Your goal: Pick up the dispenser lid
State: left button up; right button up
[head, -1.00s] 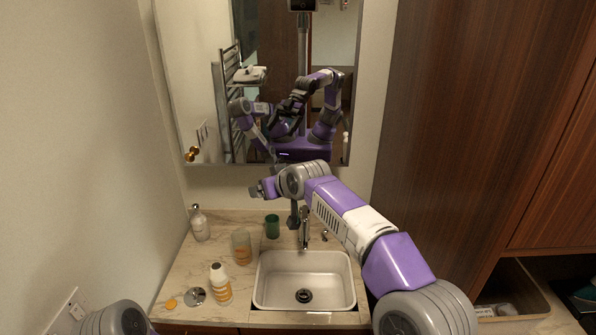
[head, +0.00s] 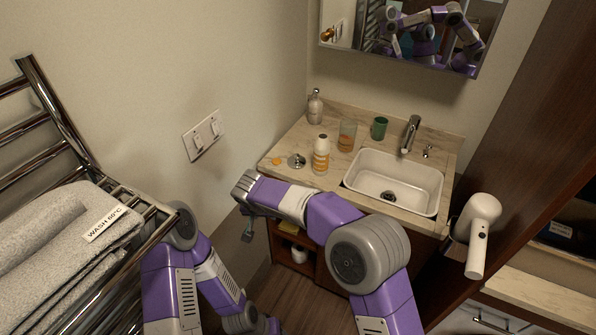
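On the marble counter, a small orange disc (head: 276,161) and a round silver piece with a raised middle (head: 296,160) lie near the left front edge. I cannot tell for sure which of them is the dispenser lid. A white and orange bottle (head: 321,154) stands upright just right of them. My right gripper (head: 247,230) hangs below and in front of the counter, apart from these things, partly hidden by its own arm. My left gripper (head: 268,326) is low at the bottom edge, far from the counter. Neither gripper's fingers show clearly.
A soap bottle (head: 314,106), an amber glass (head: 347,135) and a green cup (head: 379,128) stand behind. The sink (head: 396,181) and faucet (head: 410,135) are to the right. A white hair dryer (head: 477,235) hangs at right. A towel rack (head: 60,120) with grey towels (head: 60,235) fills the left.

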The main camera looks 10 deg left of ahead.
aim_at(297, 161)
jog(key=z, duration=0.25)
jog(key=i, duration=1)
jog(key=u, duration=0.2)
